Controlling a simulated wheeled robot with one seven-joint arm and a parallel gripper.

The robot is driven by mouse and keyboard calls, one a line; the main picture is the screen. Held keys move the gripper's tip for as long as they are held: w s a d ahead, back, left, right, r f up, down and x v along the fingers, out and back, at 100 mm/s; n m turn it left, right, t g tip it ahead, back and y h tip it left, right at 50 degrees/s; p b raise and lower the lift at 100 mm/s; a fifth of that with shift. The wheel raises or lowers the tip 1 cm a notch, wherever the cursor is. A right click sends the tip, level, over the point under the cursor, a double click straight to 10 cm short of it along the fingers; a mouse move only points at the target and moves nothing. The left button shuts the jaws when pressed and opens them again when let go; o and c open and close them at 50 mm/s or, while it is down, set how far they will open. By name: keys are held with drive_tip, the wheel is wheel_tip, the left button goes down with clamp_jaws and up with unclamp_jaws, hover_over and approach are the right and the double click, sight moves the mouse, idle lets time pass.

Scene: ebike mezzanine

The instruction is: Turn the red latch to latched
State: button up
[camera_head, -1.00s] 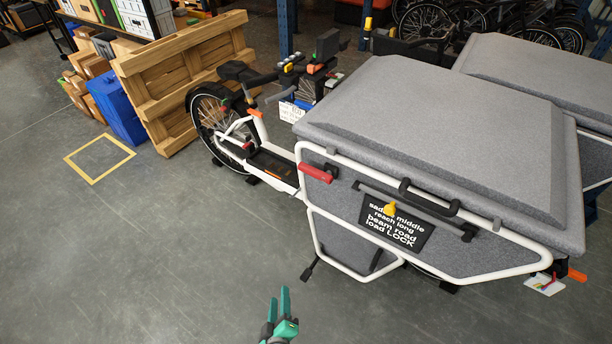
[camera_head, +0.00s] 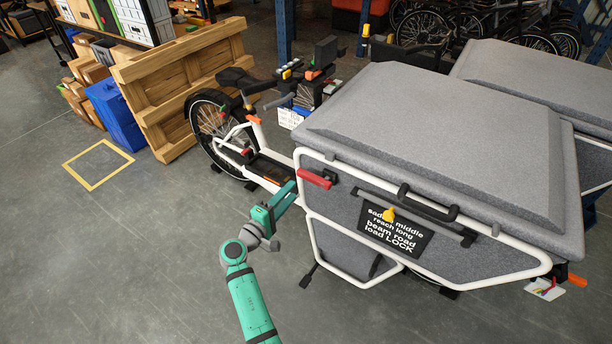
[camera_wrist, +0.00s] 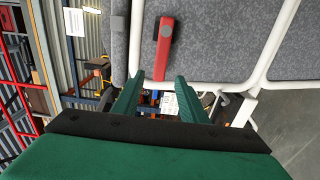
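The red latch (camera_head: 314,179) is a short red handle on the upper left corner of the grey cargo box (camera_head: 336,202), just inside its white frame. In the head view it lies nearly level, tilting slightly down to the right. In the wrist view the red latch (camera_wrist: 163,48) stands ahead of the fingers, a little above the gap between them. My gripper (camera_head: 292,190) is just left of the latch in the head view. Its green fingers (camera_wrist: 158,92) are apart with nothing between them, and I see no clear contact with the latch.
A black sign (camera_head: 396,232) with white text and a yellow knob (camera_head: 388,214) are on the box side. A black handle bar (camera_head: 428,203) runs along the box. A wooden pallet (camera_head: 190,85) and a blue bin (camera_head: 117,115) stand at the left.

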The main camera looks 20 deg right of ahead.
sight(304, 178)
drive_tip(key=x, duration=1)
drive_tip(key=shift+w+d, duration=0.15)
drive_tip(key=shift+d, duration=0.1)
clamp_jaws()
